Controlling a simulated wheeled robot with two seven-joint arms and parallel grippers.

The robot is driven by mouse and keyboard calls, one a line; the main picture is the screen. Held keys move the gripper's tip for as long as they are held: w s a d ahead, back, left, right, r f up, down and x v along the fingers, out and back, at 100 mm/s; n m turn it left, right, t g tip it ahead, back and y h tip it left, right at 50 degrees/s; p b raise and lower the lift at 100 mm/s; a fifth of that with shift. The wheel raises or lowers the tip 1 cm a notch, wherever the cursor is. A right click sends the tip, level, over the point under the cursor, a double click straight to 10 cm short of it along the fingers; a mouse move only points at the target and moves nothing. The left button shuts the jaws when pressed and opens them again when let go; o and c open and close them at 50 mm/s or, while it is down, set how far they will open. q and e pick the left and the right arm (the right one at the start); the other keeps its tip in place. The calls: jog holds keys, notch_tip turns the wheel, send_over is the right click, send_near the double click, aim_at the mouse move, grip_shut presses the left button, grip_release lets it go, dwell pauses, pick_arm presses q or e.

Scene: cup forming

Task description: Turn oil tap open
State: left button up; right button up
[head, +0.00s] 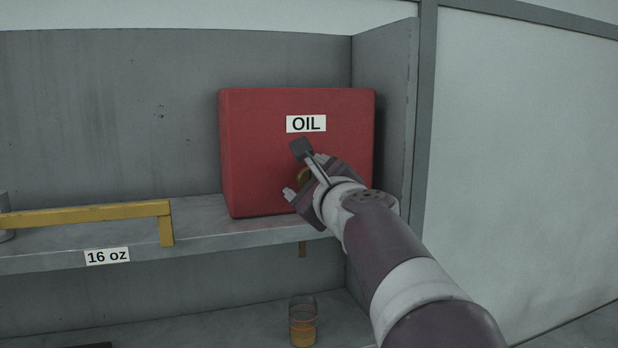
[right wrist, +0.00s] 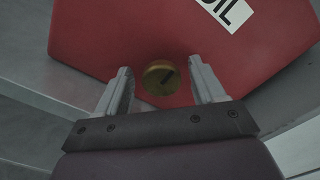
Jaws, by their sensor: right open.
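The oil tap is a round brass knob with a dark slot mark (right wrist: 161,77) on the front of the red oil box (head: 265,160). In the head view the knob (head: 304,175) is mostly hidden behind my right gripper. My right gripper (right wrist: 161,87) is open, with its two fingers on either side of the knob and gaps between them and it. The red box also shows in the right wrist view (right wrist: 110,35). A glass with amber liquid (head: 303,325) stands on the lower shelf, below the box. My left gripper is not in view.
The box stands on a grey upper shelf (head: 205,232), close to the right side wall (head: 392,120). A yellow bar (head: 85,215) stands on the shelf at left, above a "16 oz" label (head: 108,256).

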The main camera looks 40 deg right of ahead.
jog(key=shift+d, duration=0.1)
jog(key=shift+c, duration=0.7)
jog(key=c, duration=0.9)
